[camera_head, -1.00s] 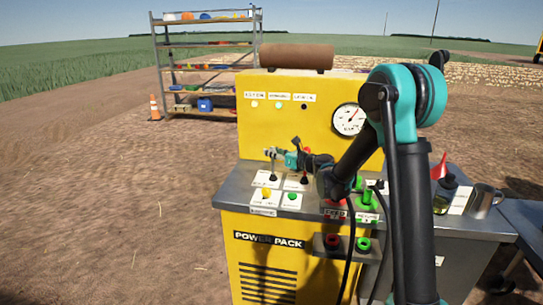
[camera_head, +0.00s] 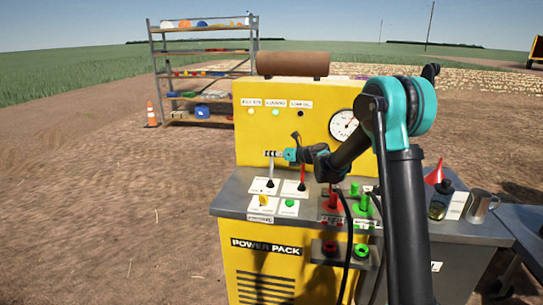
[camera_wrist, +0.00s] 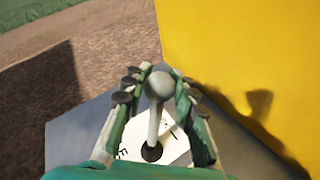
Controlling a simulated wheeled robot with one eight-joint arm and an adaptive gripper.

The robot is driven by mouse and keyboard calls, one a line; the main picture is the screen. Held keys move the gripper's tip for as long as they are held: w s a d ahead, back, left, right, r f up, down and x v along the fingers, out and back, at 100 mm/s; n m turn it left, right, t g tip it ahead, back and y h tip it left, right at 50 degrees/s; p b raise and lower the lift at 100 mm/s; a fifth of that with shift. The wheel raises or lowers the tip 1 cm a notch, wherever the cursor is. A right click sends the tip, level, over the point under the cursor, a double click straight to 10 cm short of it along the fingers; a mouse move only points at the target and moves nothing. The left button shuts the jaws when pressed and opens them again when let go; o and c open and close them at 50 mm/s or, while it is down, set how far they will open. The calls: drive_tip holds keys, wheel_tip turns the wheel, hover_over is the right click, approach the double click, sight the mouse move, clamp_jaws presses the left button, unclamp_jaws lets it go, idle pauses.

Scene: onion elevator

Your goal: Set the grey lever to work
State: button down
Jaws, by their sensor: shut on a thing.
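The grey lever (camera_head: 271,170) stands nearly upright from a white plate at the left of the yellow power pack's deck. In the wrist view its round grey knob and shaft (camera_wrist: 155,122) lie between the fingers, with the dark base below. My gripper (camera_head: 271,154) is shut on the lever's top, reaching in from the right. The wrist view shows my gripper's fingers (camera_wrist: 158,90) on both sides of the knob. The plate's lettering is partly hidden and too small to read.
A red lever (camera_head: 303,174) stands close to the right. Yellow (camera_head: 263,200) and green (camera_head: 290,203) buttons are in front. Red (camera_head: 333,200) and green (camera_head: 363,203) fittings, a dark bottle (camera_head: 440,203) and a metal mug (camera_head: 480,206) are farther right. The yellow panel (camera_head: 290,135) rises behind.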

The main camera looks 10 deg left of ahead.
drive_tip(key=shift+w+d, duration=0.1)
drive_tip(key=shift+w, duration=0.05)
drive_tip(key=c, duration=1.2)
unclamp_jaws()
drive_tip(key=v, duration=1.2)
drive_tip(key=s+d+f+n+g+h, duration=0.1)
drive_tip(key=s+d+f+n+h, duration=0.3)
drive_tip(key=s+d+n, duration=0.5)
drive_tip(key=s+d+f+n+g+h, duration=0.1)
drive_tip(key=s+d+f+n+h, duration=0.3)
drive_tip(key=s+d+f+n, duration=0.4)
drive_tip(key=s+d+f+n+g+h, duration=0.1)
drive_tip(key=s+d+f+n+h, duration=0.4)
drive_tip(key=s+d+n, duration=0.6)
drive_tip(key=shift+s+d+f, duration=0.1)
drive_tip(key=shift+s+f, duration=0.05)
drive_tip(key=shift+s, duration=1.4)
drive_tip(key=shift+s+d+f, duration=0.1)
drive_tip(key=shift+s+f, duration=0.05)
drive_tip(key=shift+s, duration=1.4)
drive_tip(key=shift+s+d+f, duration=0.1)
drive_tip(key=shift+s, duration=1.4)
